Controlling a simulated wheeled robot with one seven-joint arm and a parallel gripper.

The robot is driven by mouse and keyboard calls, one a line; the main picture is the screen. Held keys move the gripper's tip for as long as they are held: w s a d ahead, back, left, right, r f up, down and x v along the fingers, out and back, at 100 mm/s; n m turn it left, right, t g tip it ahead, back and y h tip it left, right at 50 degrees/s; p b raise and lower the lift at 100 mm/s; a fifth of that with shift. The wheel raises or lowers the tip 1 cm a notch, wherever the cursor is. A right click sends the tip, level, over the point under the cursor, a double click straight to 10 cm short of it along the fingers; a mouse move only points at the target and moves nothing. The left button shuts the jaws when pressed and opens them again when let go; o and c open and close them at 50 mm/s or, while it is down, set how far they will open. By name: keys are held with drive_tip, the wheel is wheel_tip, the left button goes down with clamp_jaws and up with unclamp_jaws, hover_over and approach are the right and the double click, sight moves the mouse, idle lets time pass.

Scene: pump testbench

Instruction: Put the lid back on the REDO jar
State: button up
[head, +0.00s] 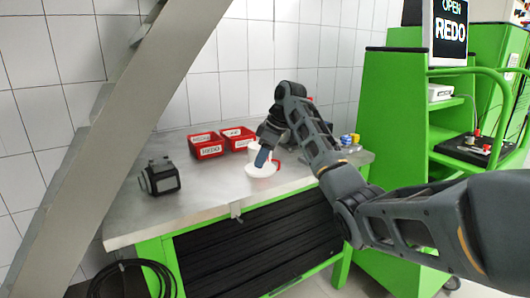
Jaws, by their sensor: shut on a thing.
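My gripper (262,160) points down over the middle of the workbench. It is shut on a white round lid (259,171), which it holds low over the bench; I cannot tell whether the lid touches the bench top. No label can be read on the jar. The jar and the lid look apart.
Two red bins (207,152) stand at the back of the metal workbench (200,198), the left one labelled REDO. A dark boxy device (160,178) sits at the left. Small yellow and blue items (350,139) stand at the right. A green cart (465,120) carries an "OPEN REDO" screen (449,30).

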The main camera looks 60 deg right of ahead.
drive_tip(key=a+f+m, duration=0.1)
drive_tip(key=a+f, duration=0.9)
drive_tip(key=a, duration=0.5)
drive_tip(key=s+a+f+m, duration=0.1)
drive_tip(key=a+f, duration=0.8)
drive_tip(key=a, duration=0.6)
drive_tip(key=s+a+f+h, duration=0.1)
drive_tip(key=a+f, duration=0.9)
drive_tip(key=a, duration=0.6)
drive_tip(key=shift+s+f+m, duration=0.2)
drive_tip(key=shift+f+m, duration=0.15)
drive_tip(key=shift+m, duration=0.05)
drive_tip(key=shift+d, duration=0.1)
